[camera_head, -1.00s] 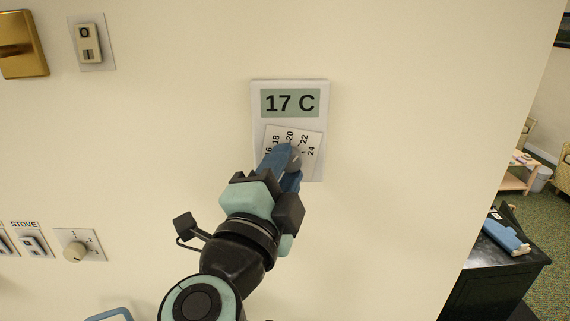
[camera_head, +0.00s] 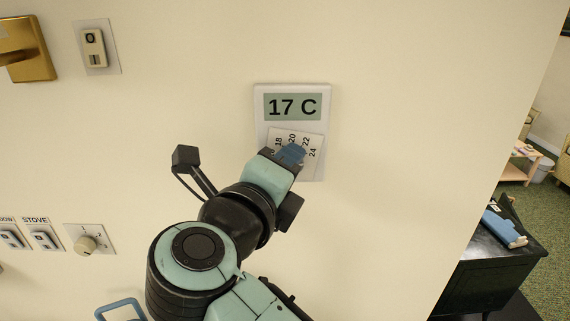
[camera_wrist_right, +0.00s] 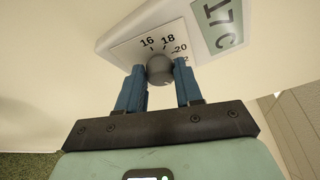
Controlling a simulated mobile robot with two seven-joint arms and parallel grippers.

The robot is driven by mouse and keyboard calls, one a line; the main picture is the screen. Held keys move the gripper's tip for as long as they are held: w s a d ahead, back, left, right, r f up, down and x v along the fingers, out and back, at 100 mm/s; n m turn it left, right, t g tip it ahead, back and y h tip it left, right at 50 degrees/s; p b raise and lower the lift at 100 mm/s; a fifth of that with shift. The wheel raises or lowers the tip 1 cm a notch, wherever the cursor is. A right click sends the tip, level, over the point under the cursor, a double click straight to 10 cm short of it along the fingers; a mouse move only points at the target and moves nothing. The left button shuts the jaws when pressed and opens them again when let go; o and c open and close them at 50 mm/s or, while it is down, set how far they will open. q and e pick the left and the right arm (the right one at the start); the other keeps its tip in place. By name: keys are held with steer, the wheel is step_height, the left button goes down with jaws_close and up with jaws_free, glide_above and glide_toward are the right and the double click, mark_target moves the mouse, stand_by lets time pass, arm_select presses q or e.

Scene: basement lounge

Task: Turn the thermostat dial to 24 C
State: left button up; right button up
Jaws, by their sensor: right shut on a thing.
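The white thermostat (camera_head: 322,115) is on the wall, and its display (camera_head: 292,106) reads 17 C. Below the display is a tilted scale plate (camera_head: 311,142) with numbers including 18, 20, 22 and 24. My right gripper (camera_head: 292,153) is at this plate and hides the dial in the head view. In the right wrist view the round grey dial (camera_wrist_right: 160,68) sits between the two blue fingers of my right gripper (camera_wrist_right: 159,84), which is shut on it. Part of the display shows there too, partly cut off. My left gripper is not in view.
A knob switch (camera_head: 87,243) and the stove switch (camera_head: 42,237) are at the lower left. Another switch (camera_head: 95,48) and a brass fitting (camera_head: 27,50) are at the upper left. A dark cabinet (camera_head: 490,265) stands at the right. The wall right of the thermostat is bare.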

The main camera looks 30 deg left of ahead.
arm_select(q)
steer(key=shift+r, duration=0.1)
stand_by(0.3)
arm_select(e)
steer(key=o, duration=1)
steer(key=shift+o, duration=0.2)
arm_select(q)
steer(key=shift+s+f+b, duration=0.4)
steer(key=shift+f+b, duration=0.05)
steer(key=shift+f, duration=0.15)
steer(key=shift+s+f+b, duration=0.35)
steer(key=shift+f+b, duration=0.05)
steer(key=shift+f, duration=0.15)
arm_select(e)
steer(key=s+d+r, duration=0.1)
steer(key=s+d, duration=0.1)
steer(key=s, duration=1.1)
steer(key=shift+d+r, duration=0.15)
steer(key=shift+r, duration=0.2)
